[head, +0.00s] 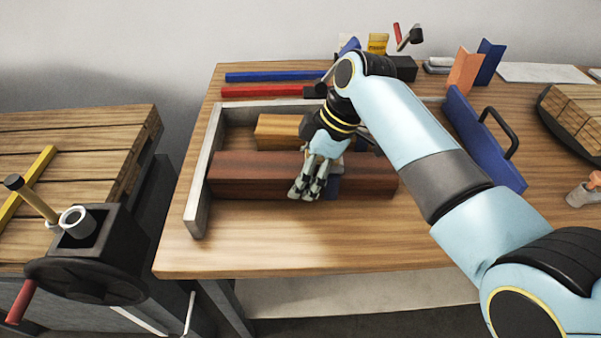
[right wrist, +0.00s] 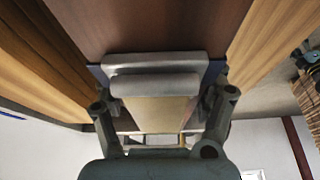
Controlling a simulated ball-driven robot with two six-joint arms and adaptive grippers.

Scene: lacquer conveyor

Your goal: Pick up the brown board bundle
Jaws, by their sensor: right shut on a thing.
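The brown board bundle (head: 250,174) is a long dark reddish-brown block lying left to right across the wooden table, with a blue band (head: 334,184) near its middle. My right gripper (head: 309,188) reaches down onto its middle and is shut on it, just left of the blue band. In the right wrist view the bundle (right wrist: 150,25) runs up from the two finger pads (right wrist: 154,82), with blue edges beside them. The fingers hide part of the bundle. I cannot tell whether it is clear of the table. My left gripper is not in view.
A lighter wood block (head: 278,131) lies just behind the bundle. A grey frame rail (head: 200,185) stands at its left end. Red (head: 262,91) and blue (head: 272,76) bars lie behind. A blue handled plate (head: 485,140) stands right. The table front is clear.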

